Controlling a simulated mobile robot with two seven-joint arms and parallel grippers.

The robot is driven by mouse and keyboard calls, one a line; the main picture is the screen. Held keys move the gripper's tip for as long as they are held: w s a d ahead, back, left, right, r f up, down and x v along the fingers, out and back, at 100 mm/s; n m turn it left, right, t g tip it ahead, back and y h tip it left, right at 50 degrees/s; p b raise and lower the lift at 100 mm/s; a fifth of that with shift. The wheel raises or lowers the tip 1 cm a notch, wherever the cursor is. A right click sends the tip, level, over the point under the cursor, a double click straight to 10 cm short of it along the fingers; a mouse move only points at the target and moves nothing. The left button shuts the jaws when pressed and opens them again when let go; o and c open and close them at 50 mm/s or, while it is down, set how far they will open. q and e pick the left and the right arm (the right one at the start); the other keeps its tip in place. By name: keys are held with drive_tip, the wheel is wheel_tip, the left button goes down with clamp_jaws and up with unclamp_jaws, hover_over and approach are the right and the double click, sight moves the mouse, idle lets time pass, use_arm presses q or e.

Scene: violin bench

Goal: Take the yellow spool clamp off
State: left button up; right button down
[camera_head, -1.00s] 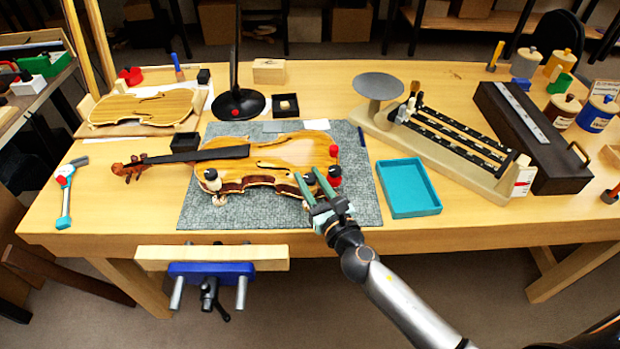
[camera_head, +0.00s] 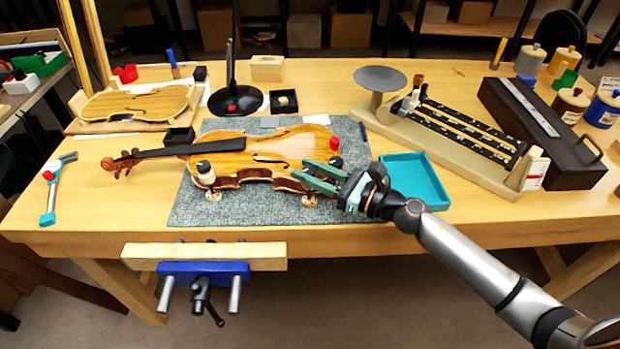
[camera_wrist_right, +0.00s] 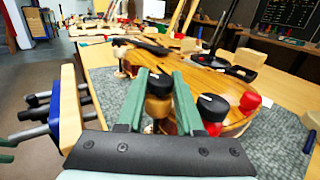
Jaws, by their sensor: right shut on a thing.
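The violin (camera_head: 240,160) lies on a grey mat on the bench. In the wrist view, a spool clamp (camera_wrist_right: 158,86) with a black knob and a tan-yellow body stands between the green fingers of my right gripper (camera_wrist_right: 158,88). In the head view, the right gripper (camera_head: 318,178) is at the violin's near right edge, shut on this clamp, its fingers covering most of it. A round wooden spool end (camera_head: 309,200) shows below the fingers. Beside the gripper is a red clamp with a black knob (camera_wrist_right: 212,108). My left gripper is out of view.
Another red clamp piece (camera_head: 334,143) stands on the violin's far right edge, and a cream clamp (camera_head: 205,172) on its near left edge. A teal tray (camera_head: 428,188) lies right of the mat, partly behind my arm. A balance scale (camera_head: 450,140) stands behind it.

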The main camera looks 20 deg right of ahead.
drive_tip(key=shift+f, duration=0.1)
idle(0.4)
drive_tip(key=c, duration=0.5)
unclamp_jaws()
drive_tip(key=shift+c, duration=0.2)
drive_tip(key=shift+w, duration=0.1)
